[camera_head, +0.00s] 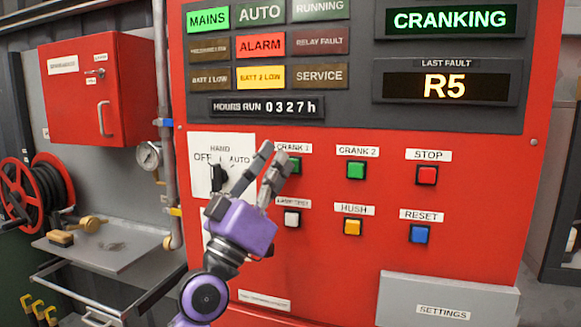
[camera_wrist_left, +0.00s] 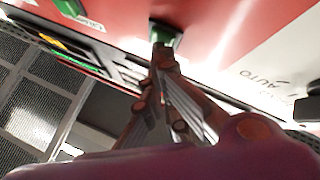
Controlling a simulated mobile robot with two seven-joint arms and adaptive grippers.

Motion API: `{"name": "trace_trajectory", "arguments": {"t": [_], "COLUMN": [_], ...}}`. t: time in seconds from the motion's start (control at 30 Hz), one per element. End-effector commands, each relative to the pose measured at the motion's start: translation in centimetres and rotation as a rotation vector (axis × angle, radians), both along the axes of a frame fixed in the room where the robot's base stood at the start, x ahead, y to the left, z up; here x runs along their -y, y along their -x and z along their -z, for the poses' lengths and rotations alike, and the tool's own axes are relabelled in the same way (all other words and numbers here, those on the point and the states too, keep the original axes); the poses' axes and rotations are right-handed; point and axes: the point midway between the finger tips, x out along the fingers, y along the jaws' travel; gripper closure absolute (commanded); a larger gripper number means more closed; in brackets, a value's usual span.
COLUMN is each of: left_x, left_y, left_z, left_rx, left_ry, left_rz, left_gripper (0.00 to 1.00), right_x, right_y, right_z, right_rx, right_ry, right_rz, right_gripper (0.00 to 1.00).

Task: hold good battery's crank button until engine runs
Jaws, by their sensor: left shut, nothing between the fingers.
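The green CRANK 1 button (camera_head: 296,164) is on the red pump panel, partly hidden behind my left gripper (camera_head: 275,158). The gripper is shut and empty. In the left wrist view its fingertips (camera_wrist_left: 164,52) are at the green button (camera_wrist_left: 166,34) and appear to touch it. How far the button is pushed in cannot be told. The green CRANK 2 button (camera_head: 356,170) is to the right, untouched. The upper display (camera_head: 450,19) reads CRANKING. The BATT 2 LOW lamp (camera_head: 261,77) is lit amber; BATT 1 LOW (camera_head: 210,80) is dark. My right gripper is not in view.
A red STOP button (camera_head: 427,175), yellow HUSH button (camera_head: 352,227) and blue RESET button (camera_head: 420,234) are nearby. The HAND/OFF/AUTO selector (camera_head: 217,177) is left of my gripper. MAINS and ALARM are lit; LAST FAULT (camera_head: 447,86) reads R5. A pipe with a gauge (camera_head: 149,156) stands left.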

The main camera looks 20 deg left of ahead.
Motion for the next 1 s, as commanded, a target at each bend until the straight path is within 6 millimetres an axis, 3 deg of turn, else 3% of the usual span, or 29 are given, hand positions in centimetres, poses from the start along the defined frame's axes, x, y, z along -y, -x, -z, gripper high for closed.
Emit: {"name": "trace_trajectory", "arguments": {"t": [0.5,1.0], "left_x": [0.02,0.02], "left_y": [-0.04,-0.04], "left_z": [0.06,0.06], "left_rx": [-0.001,-0.001], "left_ry": [0.0,0.0], "left_rz": [0.001,0.001], "left_gripper": [1.0,1.0], "right_x": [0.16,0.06], "right_y": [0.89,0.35], "right_z": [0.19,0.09], "right_rx": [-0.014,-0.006], "right_ry": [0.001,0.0], "right_rz": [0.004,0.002], "right_gripper": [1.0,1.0]}}
